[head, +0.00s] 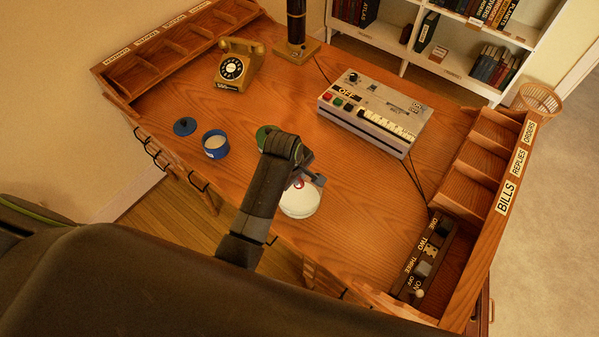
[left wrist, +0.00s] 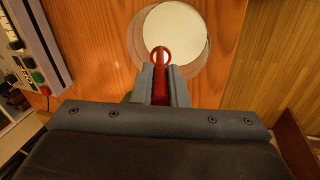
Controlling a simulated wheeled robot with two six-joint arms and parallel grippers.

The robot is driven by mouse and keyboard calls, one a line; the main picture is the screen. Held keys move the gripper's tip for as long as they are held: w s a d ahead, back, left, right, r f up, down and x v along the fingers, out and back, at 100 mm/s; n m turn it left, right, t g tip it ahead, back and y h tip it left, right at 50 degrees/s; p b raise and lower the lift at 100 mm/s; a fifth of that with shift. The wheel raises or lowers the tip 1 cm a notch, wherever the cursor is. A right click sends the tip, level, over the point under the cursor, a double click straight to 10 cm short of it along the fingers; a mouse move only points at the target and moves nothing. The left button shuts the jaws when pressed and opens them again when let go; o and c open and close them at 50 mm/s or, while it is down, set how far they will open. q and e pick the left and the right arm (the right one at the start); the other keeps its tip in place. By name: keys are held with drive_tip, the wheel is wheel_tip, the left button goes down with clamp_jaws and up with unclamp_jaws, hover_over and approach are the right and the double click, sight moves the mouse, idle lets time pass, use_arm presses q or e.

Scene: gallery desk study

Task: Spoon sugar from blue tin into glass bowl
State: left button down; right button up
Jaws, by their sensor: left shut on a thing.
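The blue tin (head: 215,145) stands open on the left part of the desk, with pale contents inside. Its blue lid (head: 185,126) lies beside it. The spoon is over the glass bowl (head: 300,204), near the desk's front edge. In the left wrist view the bowl (left wrist: 200,60) has a large white round area in it. Whether the spoon carries sugar cannot be told. My right gripper is out of view.
A green round thing (head: 263,133) is partly hidden behind my left arm. A grey machine (head: 375,110), a telephone (head: 238,65) and a switch panel (head: 424,257) stand on the desk (head: 360,215). Pigeonhole racks line both sides. Desk surface is bare right of the bowl.

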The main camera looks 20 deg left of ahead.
use_arm(q)
drive_tip(key=shift+w, duration=0.1)
drive_tip(key=shift+f, duration=0.15)
drive_tip(key=t, duration=0.1)
drive_tip(key=s+t, duration=0.1)
drive_tip(key=s+t+h, duration=0.1)
drive_tip(key=shift+s+a+f, duration=0.15)
drive_tip(key=shift+a+f, duration=0.15)
drive_tip(key=shift+f, duration=0.05)
drive_tip(key=s+t+b, duration=0.1)
drive_tip(key=b, duration=0.1)
drive_tip(key=f+t+h+b, duration=0.1)
drive_tip(key=t, duration=0.1)
drive_tip(key=shift+s+a+f+b, duration=0.25)
drive_tip(key=shift+s+a+b, duration=0.1)
drive_tip(key=shift+s, duration=0.05)
